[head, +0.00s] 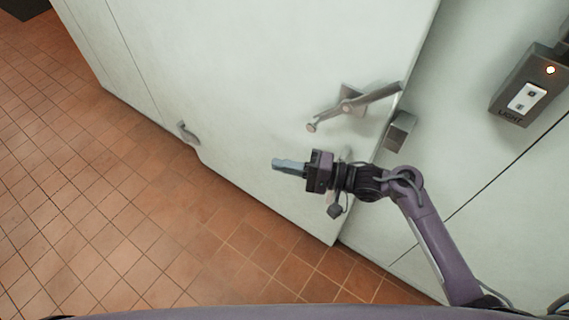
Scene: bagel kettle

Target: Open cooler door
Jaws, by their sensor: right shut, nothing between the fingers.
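The white cooler door (240,75) fills the upper middle of the head view. A grey metal latch handle (350,103) is on it near its right edge. My right gripper (277,164) points left in front of the door, lower and to the left of the latch handle. Its fingers are shut with nothing between them, and it looks apart from the handle. A dark gap shows at the door's lower right edge, but I cannot tell whether the door is ajar. My left gripper is out of the frame.
A grey catch block (400,131) is on the white wall right of the door. A light switch box (530,88) with a lit lamp is at the upper right. A small grey fitting (187,133) is low on the left. The tiled floor (90,215) is clear.

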